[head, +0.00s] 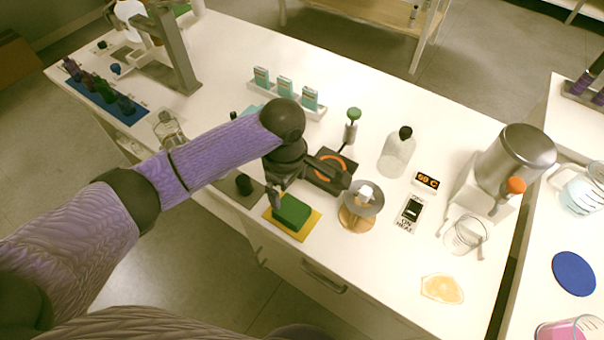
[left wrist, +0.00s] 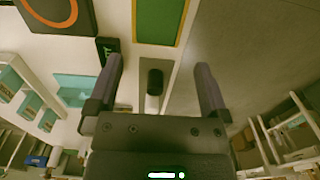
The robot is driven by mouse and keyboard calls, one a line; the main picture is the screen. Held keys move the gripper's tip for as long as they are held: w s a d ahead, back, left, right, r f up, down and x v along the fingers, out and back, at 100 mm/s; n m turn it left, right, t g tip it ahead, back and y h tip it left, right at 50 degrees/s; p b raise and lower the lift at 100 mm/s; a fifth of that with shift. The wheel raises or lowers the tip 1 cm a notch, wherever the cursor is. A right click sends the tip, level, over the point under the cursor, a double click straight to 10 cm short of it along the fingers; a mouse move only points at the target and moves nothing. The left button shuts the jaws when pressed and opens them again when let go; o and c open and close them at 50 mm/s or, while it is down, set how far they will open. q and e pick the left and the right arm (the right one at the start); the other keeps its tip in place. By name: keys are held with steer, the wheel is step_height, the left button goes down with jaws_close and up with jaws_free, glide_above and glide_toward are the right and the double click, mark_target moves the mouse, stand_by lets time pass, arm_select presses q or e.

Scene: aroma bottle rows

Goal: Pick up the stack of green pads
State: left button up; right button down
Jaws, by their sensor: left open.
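The stack of green pads (head: 292,211) lies on a yellow mat (head: 307,228) near the front edge of the white table in the head view. In the left wrist view the green pads (left wrist: 158,18) show at the top, with a yellow border around them. My left gripper (head: 277,196) is just to the left of the pads in the head view. In the left wrist view its two fingers (left wrist: 160,85) are spread apart with nothing held between them. The pads lie beyond the fingertips. My right gripper is not in view.
A black device with an orange ring (head: 330,170) stands behind the pads. A round metal dish on a wooden base (head: 360,203) stands to their right. A small black-capped item (head: 244,184) stands left of the gripper. The table's front edge is close.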

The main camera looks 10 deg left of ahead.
mark_target(295, 211)
arm_select(q)
steer(key=shift+w+f+b, duration=0.35)
steer(key=shift+w+f, duration=0.05)
steer(key=shift+f, duration=0.2)
steer(key=f+b, duration=0.1)
steer(key=f, duration=0.1)
steer(key=f+b, duration=0.2)
steer(key=f, duration=0.1)
steer(key=s+d+f+b, duration=0.1)
steer(key=f+b, duration=0.1)
steer(key=f, duration=0.1)
steer(key=shift+s+f, duration=0.1)
steer(key=shift+f, duration=0.35)
steer(key=shift+r, duration=0.15)
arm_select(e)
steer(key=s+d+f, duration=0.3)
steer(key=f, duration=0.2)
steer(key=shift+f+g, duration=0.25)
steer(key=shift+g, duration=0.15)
